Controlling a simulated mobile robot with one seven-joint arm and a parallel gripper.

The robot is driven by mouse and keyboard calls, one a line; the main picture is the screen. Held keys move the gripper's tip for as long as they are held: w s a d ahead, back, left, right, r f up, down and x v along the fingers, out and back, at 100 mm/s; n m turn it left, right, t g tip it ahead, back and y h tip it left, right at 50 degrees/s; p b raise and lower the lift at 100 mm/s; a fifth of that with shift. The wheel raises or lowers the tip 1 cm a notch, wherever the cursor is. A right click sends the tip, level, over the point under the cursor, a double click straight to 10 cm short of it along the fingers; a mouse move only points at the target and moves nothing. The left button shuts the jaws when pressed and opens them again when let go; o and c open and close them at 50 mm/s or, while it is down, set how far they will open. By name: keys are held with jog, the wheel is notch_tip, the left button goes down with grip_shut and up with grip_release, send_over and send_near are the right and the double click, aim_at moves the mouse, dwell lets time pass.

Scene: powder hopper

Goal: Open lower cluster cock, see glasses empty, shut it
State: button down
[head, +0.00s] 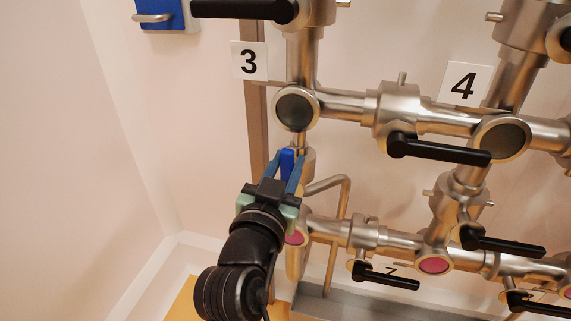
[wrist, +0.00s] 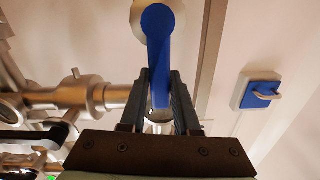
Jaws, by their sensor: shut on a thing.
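My gripper (head: 289,166) is shut on the blue lever (head: 287,161) of a cock at the lower end of the left pipe. In the wrist view the blue lever (wrist: 159,48) runs from its round hub down between both fingers (wrist: 160,88). The cock body is mostly hidden. Sight glasses show pink in the lower cluster: a left one (head: 296,238), partly behind my gripper, and a middle one (head: 433,265). The upper glasses, by label 3 (head: 296,107) and by label 4 (head: 502,139), look dark grey.
Black levers stand out at the upper middle (head: 440,150), lower middle (head: 388,276) and lower right (head: 505,245). A thin bent pipe (head: 342,215) runs close right of my gripper. A blue wall box with a metal handle (head: 165,15) is upper left. The left side is clear.

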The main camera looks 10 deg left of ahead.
jog(key=shift+d+h, duration=0.3)
jog(key=shift+d, duration=0.3)
jog(key=c, duration=0.7)
grip_release()
jog(key=shift+d, duration=0.15)
jog(key=shift+a+r, duration=0.1)
jog(key=shift+a, duration=0.2)
jog(key=shift+s, duration=0.25)
jog(key=s, duration=1.2)
jog(key=shift+s+a, duration=0.25)
